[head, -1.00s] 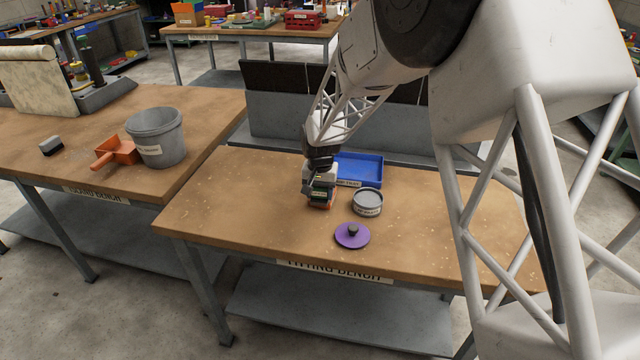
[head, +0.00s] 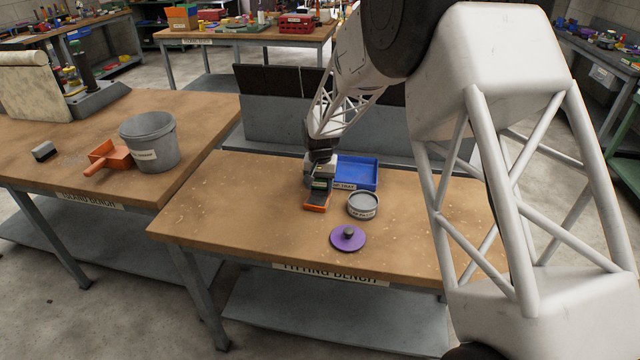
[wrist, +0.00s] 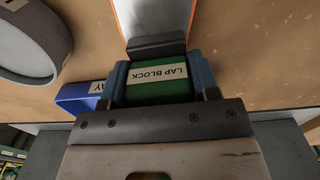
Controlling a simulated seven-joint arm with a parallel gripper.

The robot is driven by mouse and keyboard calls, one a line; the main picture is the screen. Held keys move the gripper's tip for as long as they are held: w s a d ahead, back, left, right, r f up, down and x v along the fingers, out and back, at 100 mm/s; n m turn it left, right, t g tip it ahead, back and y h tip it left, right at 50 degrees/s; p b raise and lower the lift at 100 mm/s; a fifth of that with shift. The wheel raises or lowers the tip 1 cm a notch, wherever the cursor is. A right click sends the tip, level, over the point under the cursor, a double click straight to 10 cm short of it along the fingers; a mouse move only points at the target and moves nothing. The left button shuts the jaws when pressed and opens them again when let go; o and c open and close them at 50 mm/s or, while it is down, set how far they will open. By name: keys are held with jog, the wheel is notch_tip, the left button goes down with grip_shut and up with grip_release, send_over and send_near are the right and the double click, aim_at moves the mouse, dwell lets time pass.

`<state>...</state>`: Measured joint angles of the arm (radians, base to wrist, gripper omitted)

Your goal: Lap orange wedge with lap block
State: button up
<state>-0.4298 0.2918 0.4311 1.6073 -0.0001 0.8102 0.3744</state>
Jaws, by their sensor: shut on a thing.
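My gripper (head: 320,184) is shut on the lap block (wrist: 160,88), a green block with a white label. Its two blue-grey fingers (wrist: 160,76) clasp the block's sides in the wrist view. The orange wedge (head: 317,208) lies on the fitting bench, just in front of the gripper in the head view. In the wrist view the wedge (wrist: 154,17) shows a grey face between orange edges, beyond the block's dark front part. The block is over or against the wedge's end towards the back of the bench; whether they touch is unclear.
A blue tray (head: 362,168) is behind and right of the gripper. A round grey tin (head: 363,206) and a purple disc with a dark knob (head: 347,240) are to the right. The bench's left half is clear. A grey bucket (head: 150,142) stands on the left bench.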

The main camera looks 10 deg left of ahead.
aim_at(315, 204)
jog(key=shift+s+a, duration=0.1)
jog(key=shift+s, duration=3.05)
notch_tip(315, 204, up, 8)
jog(key=shift+r, duration=0.25)
jog(key=shift+m, duration=0.6)
jog(key=shift+w+a+f, duration=0.2)
jog(key=shift+w+f, duration=0.05)
jog(key=shift+w, duration=0.45)
jog(key=shift+w+a+f, duration=0.15)
jog(key=shift+w+f, duration=0.05)
jog(key=shift+w, duration=0.55)
jog(key=shift+w+a+f, duration=0.2)
jog(key=shift+w+f, duration=0.05)
jog(key=shift+w, duration=0.45)
jog(key=shift+f, duration=0.1)
